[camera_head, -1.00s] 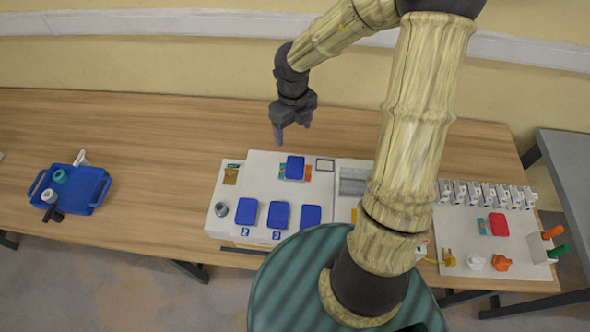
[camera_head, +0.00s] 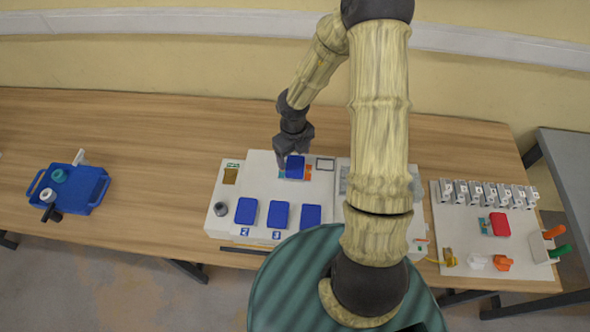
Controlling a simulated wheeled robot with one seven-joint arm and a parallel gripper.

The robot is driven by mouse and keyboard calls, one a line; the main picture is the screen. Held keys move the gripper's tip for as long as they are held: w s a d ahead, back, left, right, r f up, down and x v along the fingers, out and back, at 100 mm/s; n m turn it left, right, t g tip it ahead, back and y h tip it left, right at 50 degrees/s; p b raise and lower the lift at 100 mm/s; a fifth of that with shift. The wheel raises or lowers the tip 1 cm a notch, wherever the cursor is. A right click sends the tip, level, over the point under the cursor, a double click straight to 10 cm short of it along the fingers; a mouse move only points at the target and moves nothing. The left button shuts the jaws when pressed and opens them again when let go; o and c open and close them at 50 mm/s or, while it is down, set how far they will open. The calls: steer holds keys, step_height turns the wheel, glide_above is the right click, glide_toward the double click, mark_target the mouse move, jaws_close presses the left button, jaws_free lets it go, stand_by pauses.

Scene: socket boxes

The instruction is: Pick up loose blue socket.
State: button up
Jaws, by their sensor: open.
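The loose blue socket (camera_head: 295,167) sits at the upper middle of the white board (camera_head: 262,190), on a small patch with teal and orange edges. My gripper (camera_head: 288,162) is open at the socket's far edge, with a finger showing by its upper left side. I cannot tell whether the fingers touch it. Three more blue sockets stand in a row nearer to me: a left one (camera_head: 246,211), a middle one (camera_head: 278,214) and a right one (camera_head: 311,216).
A blue tray (camera_head: 96,188) with small items stands at the far left. A second white board at the right holds a red socket (camera_head: 500,224), a row of grey modules (camera_head: 484,194) and orange and green parts. My arm covers part of the middle boards. Bare table lies left of the board.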

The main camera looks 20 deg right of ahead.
mark_target(295, 164)
steer(key=shift+s+d+f, duration=0.1)
steer(key=shift+f, duration=2.5)
steer(key=shift+c, duration=0.4)
steer(key=c, duration=1)
